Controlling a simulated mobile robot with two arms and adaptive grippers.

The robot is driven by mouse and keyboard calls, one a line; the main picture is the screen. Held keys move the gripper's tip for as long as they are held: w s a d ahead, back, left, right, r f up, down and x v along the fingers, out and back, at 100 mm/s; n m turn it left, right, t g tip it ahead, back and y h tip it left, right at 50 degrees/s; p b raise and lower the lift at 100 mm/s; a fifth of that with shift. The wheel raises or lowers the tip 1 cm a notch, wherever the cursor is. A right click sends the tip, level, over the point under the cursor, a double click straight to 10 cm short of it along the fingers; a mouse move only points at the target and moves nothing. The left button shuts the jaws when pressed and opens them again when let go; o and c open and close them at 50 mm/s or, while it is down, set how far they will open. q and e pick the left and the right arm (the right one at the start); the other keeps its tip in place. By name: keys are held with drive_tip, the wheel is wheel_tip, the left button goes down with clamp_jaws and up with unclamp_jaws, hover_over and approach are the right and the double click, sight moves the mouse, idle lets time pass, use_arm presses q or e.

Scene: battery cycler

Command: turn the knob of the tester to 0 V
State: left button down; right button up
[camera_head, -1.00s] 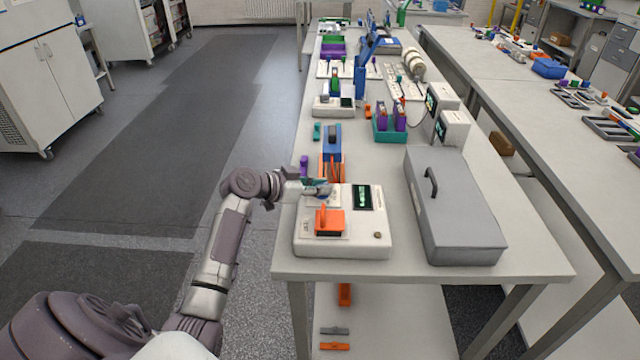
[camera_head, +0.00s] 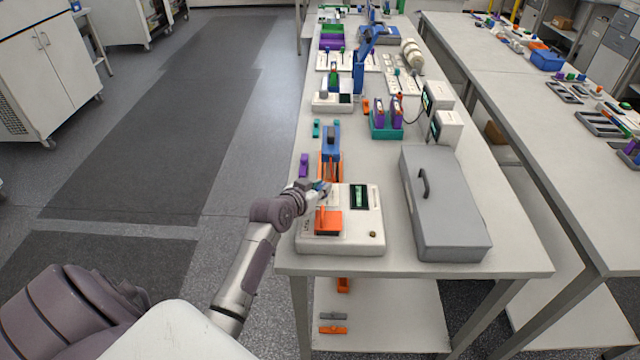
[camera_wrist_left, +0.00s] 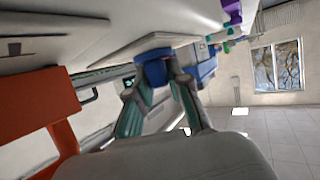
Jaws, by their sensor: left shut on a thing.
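The tester (camera_head: 374,219) is a white box at the near left end of the bench, with a dark display (camera_head: 359,197) showing green marks too small to read. An orange block (camera_head: 327,224) sits on its front left part and shows large at the left of the left wrist view. My left gripper (camera_head: 324,190) is at the tester's back left part. In the left wrist view its two fingers (camera_wrist_left: 160,88) are shut around a blue knob (camera_wrist_left: 152,72) on the tester's face. The knob's pointer and scale are hidden. My right gripper is not in view.
A grey case (camera_head: 455,222) with a handle lies right of the tester. Behind the tester are a blue and orange holder (camera_head: 331,150) and a purple block (camera_head: 304,165). A teal tray (camera_head: 386,127) stands farther back. The floor left of the bench is clear.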

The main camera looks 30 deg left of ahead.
use_arm(q)
drive_tip(key=c, duration=1.1)
unclamp_jaws()
drive_tip(key=v, duration=1.2)
